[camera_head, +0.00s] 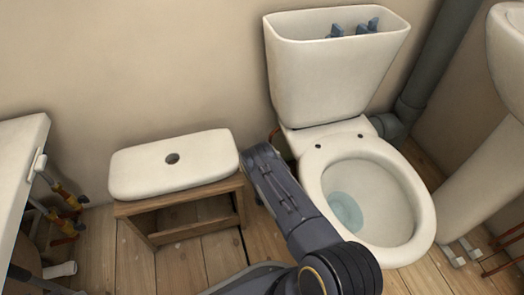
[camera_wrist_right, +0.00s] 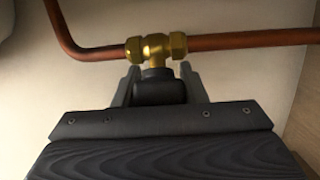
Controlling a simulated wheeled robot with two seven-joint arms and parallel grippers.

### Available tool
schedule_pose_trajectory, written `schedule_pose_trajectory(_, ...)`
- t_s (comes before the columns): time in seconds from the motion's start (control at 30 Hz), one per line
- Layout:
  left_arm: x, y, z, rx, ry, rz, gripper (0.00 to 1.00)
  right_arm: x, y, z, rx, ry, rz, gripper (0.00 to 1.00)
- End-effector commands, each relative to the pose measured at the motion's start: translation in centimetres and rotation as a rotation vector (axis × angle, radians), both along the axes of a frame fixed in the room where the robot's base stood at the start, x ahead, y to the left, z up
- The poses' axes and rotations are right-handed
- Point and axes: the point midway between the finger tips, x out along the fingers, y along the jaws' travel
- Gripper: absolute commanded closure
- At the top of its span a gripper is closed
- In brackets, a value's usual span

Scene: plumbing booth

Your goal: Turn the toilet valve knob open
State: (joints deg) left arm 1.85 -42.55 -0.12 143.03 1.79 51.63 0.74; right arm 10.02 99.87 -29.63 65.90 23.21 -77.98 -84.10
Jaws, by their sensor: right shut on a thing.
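The toilet valve is a brass tee fitting (camera_wrist_right: 156,48) on a copper pipe (camera_wrist_right: 235,40) in the right wrist view. Its dark knob (camera_wrist_right: 158,88) points toward the camera. My right gripper (camera_wrist_right: 158,76) is shut on the knob, with one finger on each side of it. In the head view my right arm reaches past the left side of the toilet (camera_head: 418,248) toward the wall, and the fingers and knob are hidden there. The knob's turn angle cannot be read clearly. My left gripper is not in view.
The toilet tank (camera_head: 335,75) is open on top, with blue parts inside. Its white lid (camera_head: 205,165) lies on a wooden stool (camera_head: 130,208) left of my arm. A grey drain pipe (camera_head: 415,90) and a white sink pedestal (camera_head: 480,185) stand at the right.

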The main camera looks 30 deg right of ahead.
Motion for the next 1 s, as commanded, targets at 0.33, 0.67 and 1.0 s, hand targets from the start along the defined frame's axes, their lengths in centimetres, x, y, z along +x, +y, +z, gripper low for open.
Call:
schedule_pose_trajectory(0.33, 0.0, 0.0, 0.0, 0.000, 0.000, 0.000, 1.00, -0.1, 0.1, -0.2, -0.020, 0.063, 0.000, 0.85)
schedule_pose_trajectory(0.67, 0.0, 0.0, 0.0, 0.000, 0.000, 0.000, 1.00, -0.1, 0.0, -0.2, -0.020, 0.059, 0.000, 0.40)
schedule_pose_trajectory(1.0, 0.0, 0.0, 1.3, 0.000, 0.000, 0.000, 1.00, -2.0, 1.0, 0.1, -0.019, 0.063, 0.000, 0.40)
